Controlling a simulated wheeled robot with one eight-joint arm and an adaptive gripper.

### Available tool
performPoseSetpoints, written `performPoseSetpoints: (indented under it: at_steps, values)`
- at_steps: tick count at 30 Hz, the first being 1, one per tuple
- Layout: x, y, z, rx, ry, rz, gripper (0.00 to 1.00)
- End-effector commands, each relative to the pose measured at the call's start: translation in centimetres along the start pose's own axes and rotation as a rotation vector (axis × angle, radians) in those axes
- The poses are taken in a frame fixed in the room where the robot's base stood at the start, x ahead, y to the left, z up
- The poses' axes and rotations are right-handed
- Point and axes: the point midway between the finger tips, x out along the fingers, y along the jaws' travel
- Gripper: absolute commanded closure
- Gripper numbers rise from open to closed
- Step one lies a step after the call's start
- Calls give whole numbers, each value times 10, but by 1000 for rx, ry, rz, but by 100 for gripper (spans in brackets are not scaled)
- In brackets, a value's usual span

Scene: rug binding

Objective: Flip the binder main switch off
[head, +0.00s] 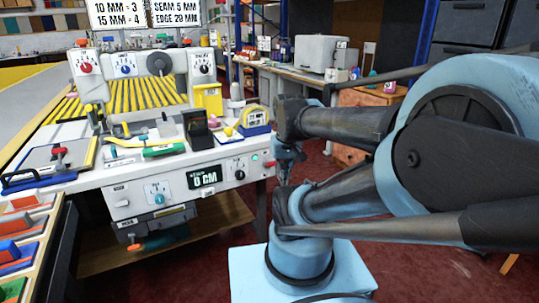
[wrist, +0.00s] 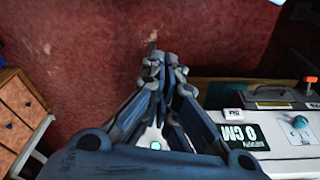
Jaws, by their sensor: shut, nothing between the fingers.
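The binder (head: 150,160) is a cream machine on the bench at the left. The display also shows in the wrist view (wrist: 243,137), upside down. A grey box (head: 160,222) with a small dark label hangs under the panel. I cannot tell for sure which control is the main switch. My gripper (head: 284,180) is shut and empty, right of the panel's right end. Its fingertips (wrist: 163,60) point over bare floor in the wrist view.
An orange-tipped part (head: 135,246) sticks out below the grey box. A wooden drawer cabinet (head: 352,135) stands behind my arm. Bars and trays (head: 25,225) lie at the near left. Red floor (head: 215,280) is open in front of the binder.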

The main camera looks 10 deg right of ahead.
Motion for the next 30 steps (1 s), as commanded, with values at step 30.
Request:
performPoseSetpoints:
  at_steps: [30]
  values:
    - [-28, 16, -228, -237, -106, -38, 100]
